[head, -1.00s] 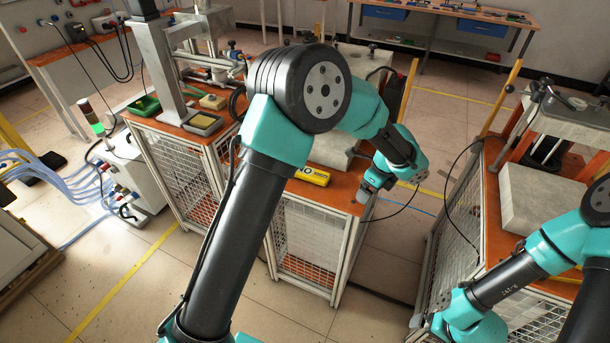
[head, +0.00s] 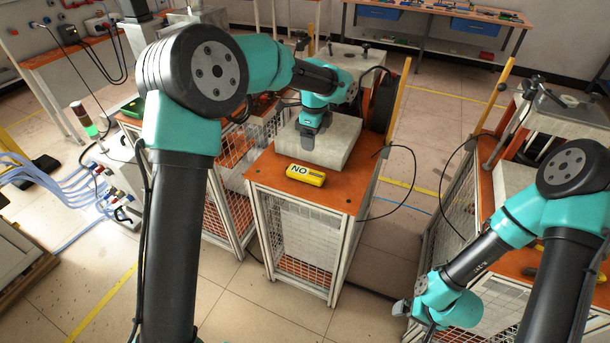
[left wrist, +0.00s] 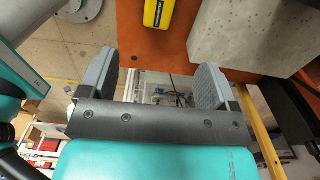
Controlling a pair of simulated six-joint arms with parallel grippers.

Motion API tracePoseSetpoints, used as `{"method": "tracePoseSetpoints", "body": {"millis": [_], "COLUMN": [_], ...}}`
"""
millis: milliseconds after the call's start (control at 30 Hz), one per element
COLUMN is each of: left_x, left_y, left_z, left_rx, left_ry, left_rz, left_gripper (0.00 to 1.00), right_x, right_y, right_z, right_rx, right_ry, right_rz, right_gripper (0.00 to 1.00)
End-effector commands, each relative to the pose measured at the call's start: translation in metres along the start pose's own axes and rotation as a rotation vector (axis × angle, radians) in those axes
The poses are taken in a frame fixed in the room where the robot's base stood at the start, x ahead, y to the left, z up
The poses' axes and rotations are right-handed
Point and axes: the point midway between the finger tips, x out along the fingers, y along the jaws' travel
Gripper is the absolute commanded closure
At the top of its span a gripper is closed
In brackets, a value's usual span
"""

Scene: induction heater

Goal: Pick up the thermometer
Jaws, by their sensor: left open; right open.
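A yellow hand-held device with a black-and-white label, which looks like the thermometer (head: 305,175), lies on the orange top of the middle cart near its front. It also shows at the top edge of the left wrist view (left wrist: 158,12), partly cut off. My left gripper (head: 308,142) is just behind the thermometer, in front of the pale block, with its fingers pointing down. In the left wrist view its two grey fingers are wide apart and nothing is between them (left wrist: 153,82). My right gripper (head: 402,308) is low at the right, away from the thermometer, its fingers only partly visible.
The pale block (head: 340,145) stands on the orange cart top (head: 325,193) behind the thermometer. A black cable (head: 405,150) hangs off the cart's right side. A second cart with another pale block (head: 510,180) is at the right. Open floor lies between the carts.

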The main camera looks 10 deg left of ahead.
Motion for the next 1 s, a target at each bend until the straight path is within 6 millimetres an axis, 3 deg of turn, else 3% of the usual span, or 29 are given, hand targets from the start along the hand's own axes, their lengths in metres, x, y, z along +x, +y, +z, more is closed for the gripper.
{"method": "tracePoseSetpoints", "body": {"millis": [600, 1000], "left_x": [0.100, 0.108], "left_y": [0.000, 0.000], "left_z": [0.000, 0.000], "left_rx": [-0.001, 0.000], "left_ry": [0.000, 0.000], "left_rz": [0.002, 0.000], "left_gripper": [0.17, 0.17], "right_x": [0.000, 0.000], "right_y": [0.000, 0.000], "right_z": [0.000, 0.000], "right_rx": [0.000, 0.000], "right_ry": [0.000, 0.000], "right_rz": [0.000, 0.000], "right_gripper": [0.00, 0.00]}}
